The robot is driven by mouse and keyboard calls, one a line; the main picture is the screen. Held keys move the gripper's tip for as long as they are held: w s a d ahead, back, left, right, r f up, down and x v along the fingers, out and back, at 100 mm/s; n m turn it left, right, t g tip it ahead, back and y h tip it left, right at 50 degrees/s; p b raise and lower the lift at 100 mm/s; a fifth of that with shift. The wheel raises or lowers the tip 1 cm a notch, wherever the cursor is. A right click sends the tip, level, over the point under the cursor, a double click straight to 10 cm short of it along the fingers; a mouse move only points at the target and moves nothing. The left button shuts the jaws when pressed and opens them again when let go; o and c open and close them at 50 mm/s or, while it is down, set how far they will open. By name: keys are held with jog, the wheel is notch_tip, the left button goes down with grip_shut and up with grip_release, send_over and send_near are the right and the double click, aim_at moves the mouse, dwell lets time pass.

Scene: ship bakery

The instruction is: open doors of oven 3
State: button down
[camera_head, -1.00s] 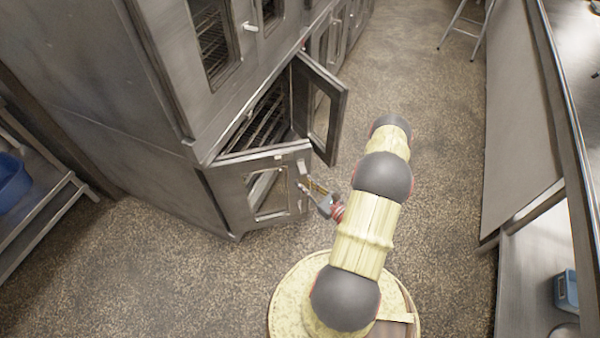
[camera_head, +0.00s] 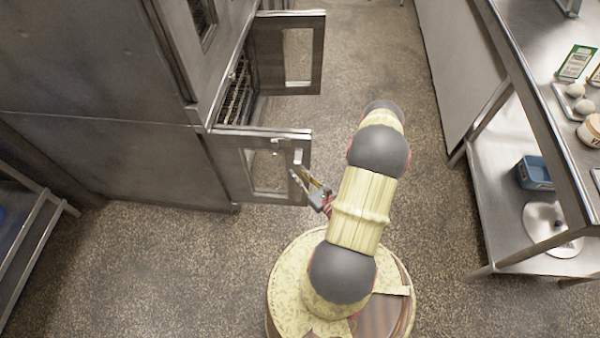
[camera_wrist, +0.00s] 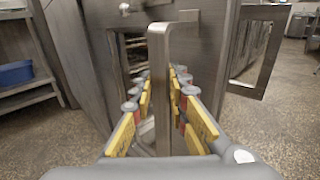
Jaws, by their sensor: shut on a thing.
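The lower oven stands on the left in the head view with both doors swung out. Its near door (camera_head: 222,160) has a glass window and stands out from the body toward my base. Its far door (camera_head: 311,72) also stands wide open, and wire racks (camera_head: 235,95) show in the opening between them. My gripper (camera_head: 305,182) is at the near door's outer edge. In the wrist view, the upright bar handle (camera_wrist: 161,90) runs between the fingers, and my gripper (camera_wrist: 160,112) is shut on it. The far door (camera_wrist: 257,50) shows beyond it at the right.
A steel worktable (camera_head: 535,95) with a lower shelf runs along the right, holding eggs (camera_head: 580,97) and a blue container (camera_head: 533,172). A shelf rack (camera_head: 30,235) stands at the left. The floor between oven and table is clear.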

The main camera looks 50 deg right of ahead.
jog(key=shift+a, duration=0.45)
jog(key=shift+r, duration=0.1)
jog(key=c, duration=1.7)
grip_release()
jog(key=shift+w, duration=0.15)
jog(key=shift+o, duration=0.2)
jog(key=shift+d, duration=0.1)
jog(key=s+a, duration=0.2)
jog(key=s, duration=1)
jog(key=shift+a, duration=0.1)
jog(key=shift+w, duration=0.1)
